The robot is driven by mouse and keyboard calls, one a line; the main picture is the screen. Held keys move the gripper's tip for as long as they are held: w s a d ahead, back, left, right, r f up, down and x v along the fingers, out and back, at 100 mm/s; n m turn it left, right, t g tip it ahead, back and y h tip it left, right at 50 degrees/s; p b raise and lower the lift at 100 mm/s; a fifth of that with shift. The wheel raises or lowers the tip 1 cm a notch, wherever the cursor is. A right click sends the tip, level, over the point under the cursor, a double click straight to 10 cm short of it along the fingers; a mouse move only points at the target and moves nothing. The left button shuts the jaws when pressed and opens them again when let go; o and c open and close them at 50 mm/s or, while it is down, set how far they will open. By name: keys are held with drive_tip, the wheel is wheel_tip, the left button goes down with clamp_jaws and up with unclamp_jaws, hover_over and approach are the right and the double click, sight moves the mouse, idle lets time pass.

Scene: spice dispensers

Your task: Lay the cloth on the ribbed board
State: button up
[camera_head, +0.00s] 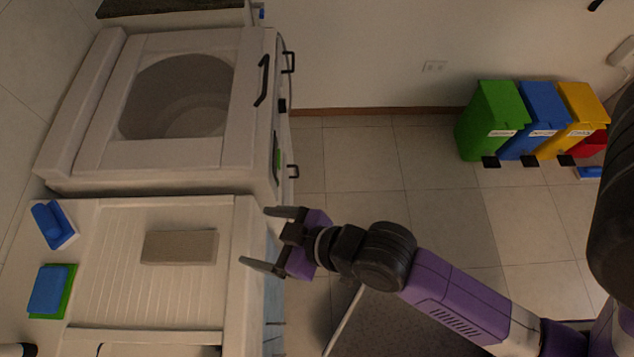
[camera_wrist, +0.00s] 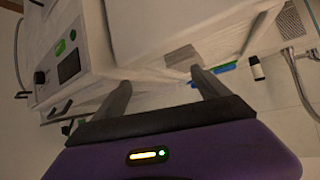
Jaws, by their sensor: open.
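The pale ribbed board (camera_head: 120,240) is the grooved top of the counter at left in the head view. A flat grey-beige rectangle (camera_head: 180,247) lies on its ribs; it also shows in the wrist view (camera_wrist: 183,57). A flat blue piece (camera_head: 48,289) lies on a green one (camera_head: 69,302) on the counter, left of the ribs. I cannot tell for certain which of these flat pieces is the cloth. My gripper (camera_head: 271,238) is open and empty at the counter's right edge, to the right of the grey-beige rectangle. Its two fingers also show in the wrist view (camera_wrist: 161,80).
A blue-and-white brush-like item (camera_head: 54,225) lies at the counter's left. A white top-loading washer (camera_head: 100,155) stands behind the counter. Green (camera_head: 492,120), blue (camera_head: 545,120) and yellow (camera_head: 585,118) bins stand by the wall. The tiled floor between is clear.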

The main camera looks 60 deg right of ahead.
drive_tip(key=s+d+r+m+t+h, duration=0.1)
drive_tip(key=s+d+r, duration=0.2)
drive_tip(key=s, duration=0.4)
drive_tip(key=s+d+r+m+t+h, duration=0.1)
drive_tip(key=s+d+r+t, duration=0.1)
drive_tip(key=s+d+r, duration=0.2)
drive_tip(key=s+r, duration=0.2)
drive_tip(key=s, duration=0.2)
drive_tip(key=shift+s+d+t+h, duration=0.15)
drive_tip(key=shift+s+t+h, duration=0.15)
